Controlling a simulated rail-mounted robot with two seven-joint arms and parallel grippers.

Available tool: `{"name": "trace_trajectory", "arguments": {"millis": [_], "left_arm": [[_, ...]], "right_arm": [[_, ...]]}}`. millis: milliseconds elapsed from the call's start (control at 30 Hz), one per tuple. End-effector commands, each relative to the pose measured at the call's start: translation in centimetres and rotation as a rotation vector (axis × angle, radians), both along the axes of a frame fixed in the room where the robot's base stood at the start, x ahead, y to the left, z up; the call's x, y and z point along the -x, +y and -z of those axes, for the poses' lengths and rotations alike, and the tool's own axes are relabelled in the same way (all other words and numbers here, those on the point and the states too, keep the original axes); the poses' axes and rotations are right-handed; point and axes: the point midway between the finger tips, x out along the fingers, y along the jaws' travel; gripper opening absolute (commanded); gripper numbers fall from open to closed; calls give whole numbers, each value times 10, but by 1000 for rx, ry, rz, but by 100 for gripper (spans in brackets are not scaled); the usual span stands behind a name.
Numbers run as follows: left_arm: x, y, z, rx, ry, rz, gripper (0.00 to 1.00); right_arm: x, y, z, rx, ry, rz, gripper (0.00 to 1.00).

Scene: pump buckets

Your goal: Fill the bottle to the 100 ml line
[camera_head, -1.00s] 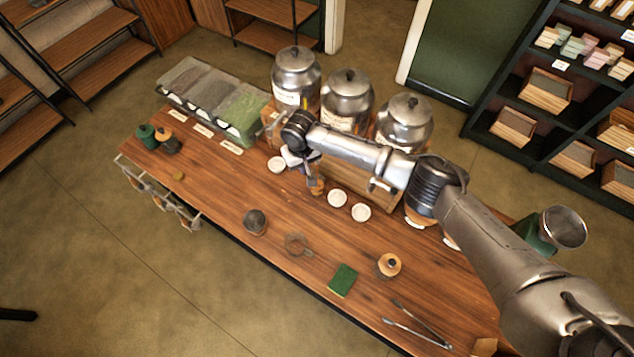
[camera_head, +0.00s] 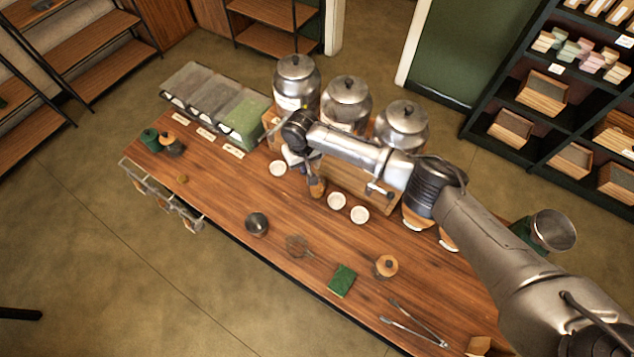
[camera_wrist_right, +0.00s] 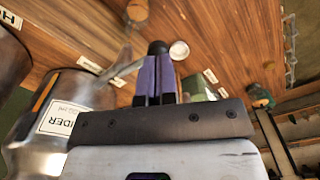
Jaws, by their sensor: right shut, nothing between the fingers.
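A small amber-brown vessel (camera_head: 317,188), which looks like the bottle, stands on the table below my right gripper (camera_head: 311,172). Its fill level and 100 ml line cannot be made out. Three steel dispensers stand behind: left (camera_head: 297,82), middle (camera_head: 345,104) and right (camera_head: 402,126). In the right wrist view, my right gripper (camera_wrist_right: 157,52) has its purple fingers together with nothing between them. It is beside a metal tap (camera_wrist_right: 122,62) on a dispenser (camera_wrist_right: 62,112) with a partly readable label; contact cannot be told. My left gripper is out of view.
White dishes (camera_head: 336,200) lie near the vessel. A dark round pot (camera_head: 256,224), a green sponge (camera_head: 341,280), a wooden-topped jar (camera_head: 386,266) and tongs (camera_head: 414,322) lie along the front. Lidded bins (camera_head: 215,103) stand at the back left. The front left of the table is mostly clear.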

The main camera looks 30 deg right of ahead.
Motion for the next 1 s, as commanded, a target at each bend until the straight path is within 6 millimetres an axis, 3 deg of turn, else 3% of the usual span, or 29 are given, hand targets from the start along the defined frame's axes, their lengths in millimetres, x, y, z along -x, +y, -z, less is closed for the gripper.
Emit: {"name": "trace_trajectory", "arguments": {"millis": [33, 100, 300, 633, 1000], "left_arm": [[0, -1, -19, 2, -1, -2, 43], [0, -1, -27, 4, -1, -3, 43], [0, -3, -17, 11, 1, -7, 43], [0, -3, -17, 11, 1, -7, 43], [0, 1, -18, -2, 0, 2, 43]], "right_arm": [[0, 0, -19, 0, 0, 1, 0], [-1, -1, -27, 0, 0, 1, 0], [-1, -2, -40, 1, 0, 0, 0], [-2, -2, -45, -1, -2, 0, 0], [-2, -2, -83, 0, -1, 0, 0]]}}
